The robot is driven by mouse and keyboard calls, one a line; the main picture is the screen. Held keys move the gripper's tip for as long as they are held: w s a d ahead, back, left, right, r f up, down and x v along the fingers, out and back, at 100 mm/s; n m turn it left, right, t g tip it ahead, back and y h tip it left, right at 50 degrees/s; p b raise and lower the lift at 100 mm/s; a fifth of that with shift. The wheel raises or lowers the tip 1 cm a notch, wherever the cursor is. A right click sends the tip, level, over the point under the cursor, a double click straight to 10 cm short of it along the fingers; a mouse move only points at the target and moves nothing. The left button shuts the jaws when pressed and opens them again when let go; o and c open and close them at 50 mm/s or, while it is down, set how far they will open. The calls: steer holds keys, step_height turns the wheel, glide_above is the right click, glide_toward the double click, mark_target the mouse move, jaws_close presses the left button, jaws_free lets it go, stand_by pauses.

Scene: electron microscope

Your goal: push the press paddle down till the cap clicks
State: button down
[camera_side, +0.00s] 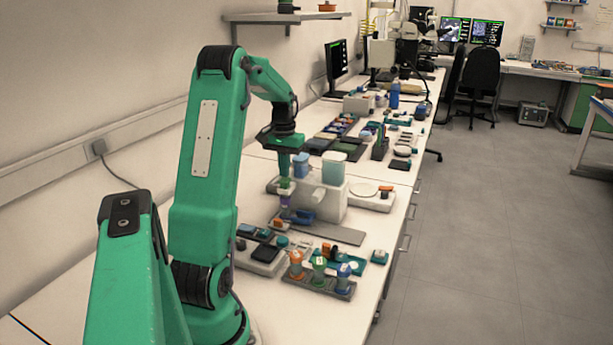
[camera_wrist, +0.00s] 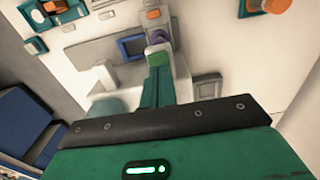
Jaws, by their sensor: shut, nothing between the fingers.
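My gripper (camera_side: 284,186) is shut, with nothing between its fingers, and points straight down at the left front of a pale block-shaped station (camera_side: 328,203). A small purple part (camera_side: 285,201) shows directly below the fingertips; I cannot tell whether they touch it. A blue piece (camera_side: 301,216) lies beside it, low at the station's front. In the wrist view my green fingers (camera_wrist: 158,68) reach toward the purple part (camera_wrist: 156,37), and the blue piece (camera_wrist: 131,47) is to their left. I cannot tell for sure which part is the press paddle, and the cap is not clearly visible.
A grey rack (camera_side: 318,286) with orange, green and blue-topped vials stands at the front of the bench. A grey tray (camera_side: 259,258) is left of it. A flat grey plate (camera_side: 330,233) lies before the station. Many small items crowd the bench behind.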

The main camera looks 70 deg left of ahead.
steer(key=shift+f, duration=0.85)
stand_by(0.7)
steer(key=shift+r, duration=3.55)
steer(key=shift+d, duration=0.1)
